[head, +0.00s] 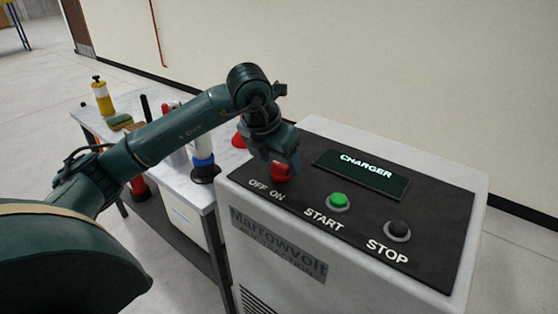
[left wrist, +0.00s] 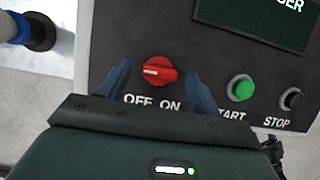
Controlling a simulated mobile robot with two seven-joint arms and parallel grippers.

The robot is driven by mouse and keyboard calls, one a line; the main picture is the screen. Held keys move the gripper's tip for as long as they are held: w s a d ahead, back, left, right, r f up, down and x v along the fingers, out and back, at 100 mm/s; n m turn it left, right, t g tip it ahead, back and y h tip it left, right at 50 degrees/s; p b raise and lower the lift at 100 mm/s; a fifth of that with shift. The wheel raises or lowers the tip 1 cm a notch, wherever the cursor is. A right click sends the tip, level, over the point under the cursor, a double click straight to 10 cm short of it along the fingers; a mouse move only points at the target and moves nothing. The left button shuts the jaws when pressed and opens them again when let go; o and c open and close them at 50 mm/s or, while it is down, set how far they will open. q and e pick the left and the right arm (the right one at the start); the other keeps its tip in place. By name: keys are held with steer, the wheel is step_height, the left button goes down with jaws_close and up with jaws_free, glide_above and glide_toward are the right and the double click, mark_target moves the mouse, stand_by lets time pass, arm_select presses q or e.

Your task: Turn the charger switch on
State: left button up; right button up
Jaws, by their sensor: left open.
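The charger (head: 400,230) is a pale cabinet with a dark sloped top panel and a lit CHARGER display (head: 362,172). Its red rotary switch (head: 281,170) sits above the OFF ON label and also shows in the left wrist view (left wrist: 153,72). The white mark on the knob points left, toward the OFF side. My left gripper (head: 287,160) is over the switch. In the left wrist view its two blue fingers (left wrist: 158,88) are apart, one on each side of the knob, with gaps showing between fingers and knob. My right gripper is not in view.
A green START button (head: 338,201) and a black STOP button (head: 398,230) sit right of the switch. A table (head: 205,196) with bottles and tools stands left of the charger. The wall is behind; floor at the right is clear.

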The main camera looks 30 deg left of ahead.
arm_select(q)
steer(key=shift+w+f, duration=0.1)
steer(key=shift+f, duration=0.15)
steer(key=shift+c, duration=0.5)
steer(key=c, duration=0.9)
